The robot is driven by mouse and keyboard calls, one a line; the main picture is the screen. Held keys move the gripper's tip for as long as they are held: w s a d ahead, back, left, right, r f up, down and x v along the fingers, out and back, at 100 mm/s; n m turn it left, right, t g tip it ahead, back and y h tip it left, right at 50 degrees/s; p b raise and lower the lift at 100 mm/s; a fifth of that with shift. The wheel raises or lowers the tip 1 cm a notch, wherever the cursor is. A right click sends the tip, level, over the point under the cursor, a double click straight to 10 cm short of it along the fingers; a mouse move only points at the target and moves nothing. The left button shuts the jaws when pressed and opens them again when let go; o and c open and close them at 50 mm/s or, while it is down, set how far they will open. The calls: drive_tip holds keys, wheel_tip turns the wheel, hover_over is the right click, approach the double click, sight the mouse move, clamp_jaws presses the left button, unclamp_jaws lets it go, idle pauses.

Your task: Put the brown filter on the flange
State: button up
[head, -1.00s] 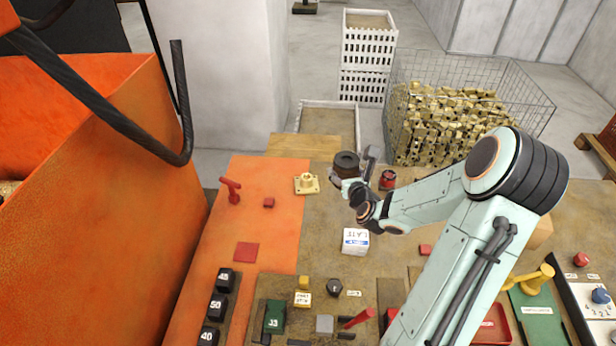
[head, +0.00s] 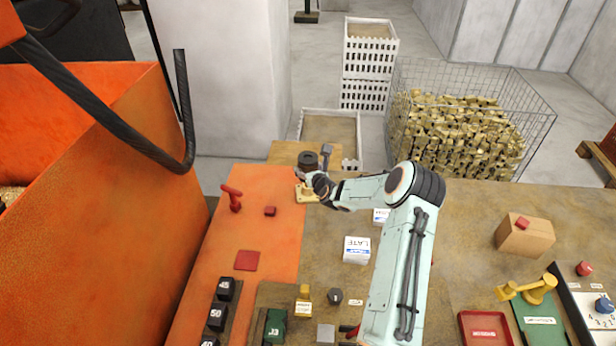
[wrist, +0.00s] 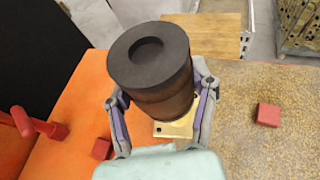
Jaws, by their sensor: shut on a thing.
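The brown filter (wrist: 167,98) is a dark-topped cylinder held upright in my gripper (wrist: 160,105); it also shows in the head view (head: 308,160). My gripper is shut on its sides. The brass flange (head: 306,194) stands on the bench near the edge of the orange surface. In the head view the filter appears above the flange, with the gripper partly covering the flange. In the wrist view only part of the flange's base (wrist: 176,129) shows below the filter. I cannot tell how large the gap between them is.
A red lever (head: 233,197) and small red block (head: 270,211) lie left of the flange. White boxes (head: 357,250) stand nearer the front. A wire basket of brass parts (head: 460,125) and white crates (head: 368,60) are beyond the bench.

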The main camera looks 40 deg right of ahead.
drive_tip(key=shift+w+d+f, duration=0.1)
drive_tip(key=shift+w+f, duration=0.15)
drive_tip(key=shift+f, duration=0.1)
drive_tip(key=shift+d+f, duration=0.1)
drive_tip(key=shift+f, duration=1.5)
drive_tip(key=shift+f, duration=0.1)
drive_tip(key=o, duration=1.2)
